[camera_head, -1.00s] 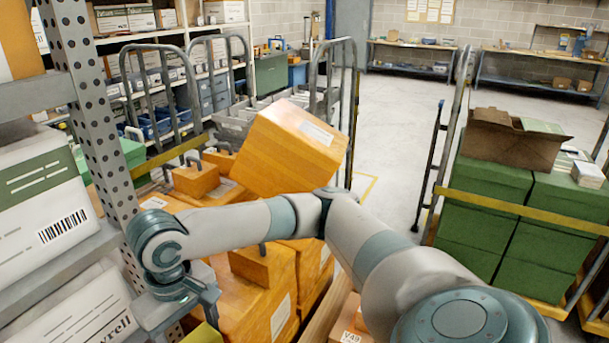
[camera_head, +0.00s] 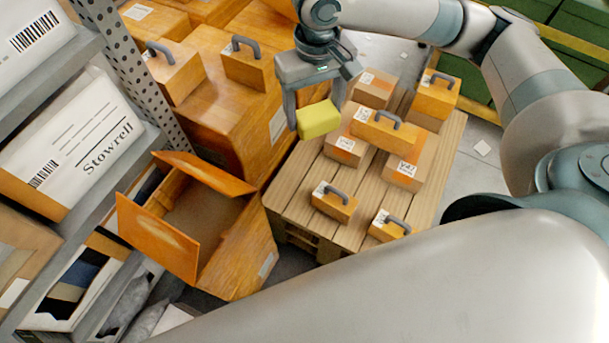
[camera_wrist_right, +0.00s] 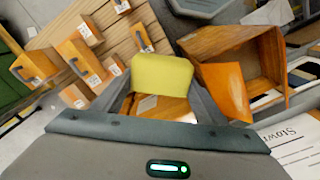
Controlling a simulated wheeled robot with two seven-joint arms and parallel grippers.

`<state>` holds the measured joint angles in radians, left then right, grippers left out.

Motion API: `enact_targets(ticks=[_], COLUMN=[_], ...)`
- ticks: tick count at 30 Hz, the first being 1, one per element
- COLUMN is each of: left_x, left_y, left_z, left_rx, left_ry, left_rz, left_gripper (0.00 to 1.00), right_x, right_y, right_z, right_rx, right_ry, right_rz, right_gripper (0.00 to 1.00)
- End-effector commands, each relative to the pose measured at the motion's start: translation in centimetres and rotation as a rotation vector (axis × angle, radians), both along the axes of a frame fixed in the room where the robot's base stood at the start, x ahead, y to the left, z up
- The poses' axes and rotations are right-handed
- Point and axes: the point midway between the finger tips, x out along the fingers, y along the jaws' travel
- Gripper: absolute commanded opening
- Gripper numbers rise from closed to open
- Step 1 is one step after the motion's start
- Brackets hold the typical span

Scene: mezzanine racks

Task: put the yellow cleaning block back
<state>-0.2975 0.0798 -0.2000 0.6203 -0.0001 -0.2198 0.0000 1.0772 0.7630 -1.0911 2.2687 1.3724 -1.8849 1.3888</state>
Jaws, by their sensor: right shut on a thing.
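The yellow cleaning block (camera_head: 319,119) is held between the fingers of my right gripper (camera_head: 314,108), in the air in front of the large orange boxes and near the left edge of the pallet. In the right wrist view the yellow block (camera_wrist_right: 162,75) sits between the two fingertips (camera_wrist_right: 162,92). An open orange box (camera_head: 256,243) with raised flaps stands below and left of the gripper, its inside partly visible. It also shows in the right wrist view (camera_wrist_right: 272,62). My left gripper is not in view.
A wooden pallet (camera_head: 292,196) carries several small orange boxes, some with grey handles. Large orange boxes (camera_head: 235,125) stand behind the open box. A grey rack (camera_head: 160,140) with white cartons is at the left. Green boxes (camera_head: 580,30) stand at the far right.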

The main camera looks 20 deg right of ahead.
Motion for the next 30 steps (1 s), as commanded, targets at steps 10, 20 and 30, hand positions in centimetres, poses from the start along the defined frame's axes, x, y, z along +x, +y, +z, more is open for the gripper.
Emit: enact_targets(ticks=[10,20,30], left_x=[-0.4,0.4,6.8], left_y=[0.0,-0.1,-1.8], left_z=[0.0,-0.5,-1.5], left_rx=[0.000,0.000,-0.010], left_ry=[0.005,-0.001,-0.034], left_rz=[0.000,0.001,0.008], left_gripper=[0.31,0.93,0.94], right_x=[0.0,0.4,3.6], right_y=[0.0,0.3,1.9], right_z=[0.0,-1.1,-8.5], right_rx=[0.000,0.000,0.001], right_ry=[0.000,0.001,0.004], right_rz=[0.000,0.014,0.115], right_gripper=[0.45,0.45,0.45])
